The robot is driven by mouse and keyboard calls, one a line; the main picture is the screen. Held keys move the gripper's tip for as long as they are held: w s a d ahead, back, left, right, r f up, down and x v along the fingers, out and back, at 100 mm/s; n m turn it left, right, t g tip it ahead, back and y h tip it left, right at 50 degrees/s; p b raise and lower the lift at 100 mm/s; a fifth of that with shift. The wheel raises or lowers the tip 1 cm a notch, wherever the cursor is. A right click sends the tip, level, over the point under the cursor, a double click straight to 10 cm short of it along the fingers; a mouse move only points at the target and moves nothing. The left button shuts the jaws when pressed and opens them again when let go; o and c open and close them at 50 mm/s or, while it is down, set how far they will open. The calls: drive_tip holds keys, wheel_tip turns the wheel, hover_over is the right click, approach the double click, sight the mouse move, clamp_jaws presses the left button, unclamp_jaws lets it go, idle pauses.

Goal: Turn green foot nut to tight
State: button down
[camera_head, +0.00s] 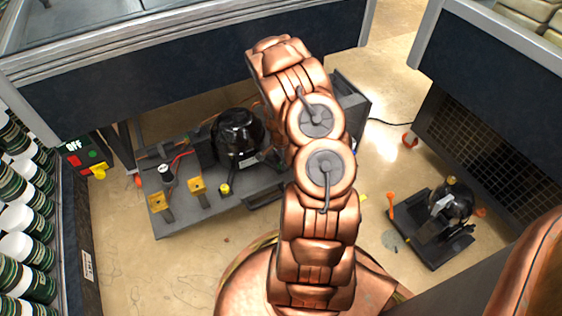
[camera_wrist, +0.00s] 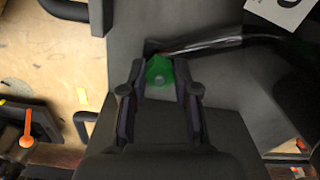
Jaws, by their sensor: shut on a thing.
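The green foot nut (camera_wrist: 159,71) shows in the wrist view, with a small grey stud end at its middle. It sits by the edge of a dark grey plate (camera_wrist: 128,38). My gripper (camera_wrist: 160,82) has one finger on each side of the nut and is shut on it. In the head view my copper-coloured arm covers the gripper and the green nut. The black pump (camera_head: 238,138) stands on a grey base (camera_head: 225,205) at the left of my arm.
A dark cable or tube (camera_wrist: 215,44) runs just beyond the nut. A second small pump unit (camera_head: 450,205) stands on the floor at right, with an orange tool (camera_head: 391,205) beside it. A switch box (camera_head: 84,158) reading OFF is at far left.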

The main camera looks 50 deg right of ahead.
sight(281, 163)
idle(0.4)
drive_tip(key=c, duration=0.9)
unclamp_jaws()
drive_tip(key=shift+o, duration=0.2)
wheel_tip(281, 163, up, 12)
idle(0.3)
